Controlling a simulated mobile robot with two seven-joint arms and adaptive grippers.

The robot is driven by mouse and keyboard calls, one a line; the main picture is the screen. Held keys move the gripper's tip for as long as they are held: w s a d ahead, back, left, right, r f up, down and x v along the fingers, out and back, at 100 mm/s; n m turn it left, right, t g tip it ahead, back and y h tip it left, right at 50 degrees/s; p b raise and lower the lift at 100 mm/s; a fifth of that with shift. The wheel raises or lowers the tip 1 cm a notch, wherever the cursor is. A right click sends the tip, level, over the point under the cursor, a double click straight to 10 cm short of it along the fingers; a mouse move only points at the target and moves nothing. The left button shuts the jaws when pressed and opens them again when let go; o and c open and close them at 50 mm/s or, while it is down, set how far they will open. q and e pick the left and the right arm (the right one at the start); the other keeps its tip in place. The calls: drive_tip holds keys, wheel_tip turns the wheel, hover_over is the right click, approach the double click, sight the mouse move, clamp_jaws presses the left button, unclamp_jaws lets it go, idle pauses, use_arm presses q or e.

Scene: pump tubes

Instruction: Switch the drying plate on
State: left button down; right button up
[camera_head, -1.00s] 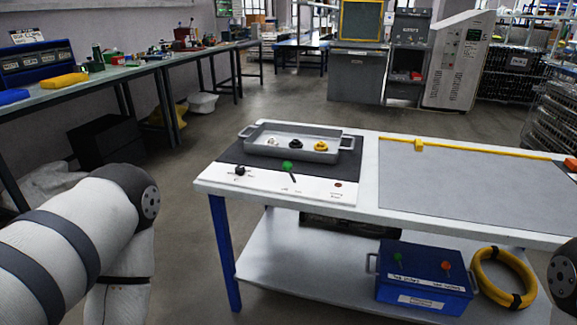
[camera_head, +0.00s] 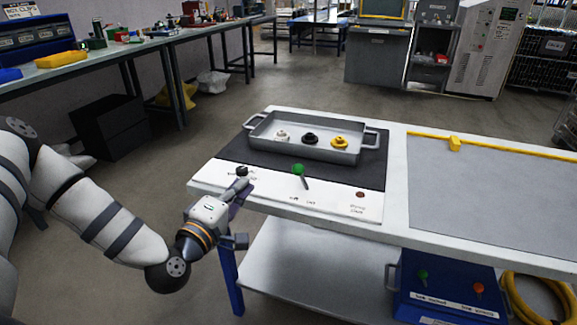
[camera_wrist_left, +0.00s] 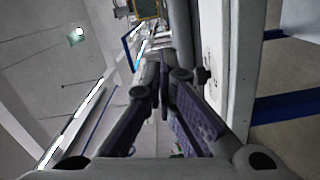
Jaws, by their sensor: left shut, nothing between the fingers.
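The drying plate (camera_head: 372,174) is a dark slab on the white table, with a white control panel (camera_head: 330,202) along its front. The panel has a black knob (camera_head: 242,171) at its left, a green-tipped lever (camera_head: 298,170) in the middle and a small dark red lamp or button (camera_head: 360,194) at its right. My left gripper (camera_head: 241,186) is shut and empty at the panel's left front corner, close to the black knob. Whether it touches the knob is unclear. In the left wrist view a dark knob (camera_wrist_left: 203,76) shows beside the closed fingers (camera_wrist_left: 163,62). My right gripper is out of view.
A grey two-handled tray (camera_head: 335,153) stands on the plate and holds a white, a black and a yellow part. A grey mat (camera_head: 490,195) with a yellow bar lies to the right. A blue box (camera_head: 450,292) and yellow hose (camera_head: 545,295) are on the lower shelf.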

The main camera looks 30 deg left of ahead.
sight(301, 178)
use_arm(q)
drive_tip(key=shift+s, duration=0.15)
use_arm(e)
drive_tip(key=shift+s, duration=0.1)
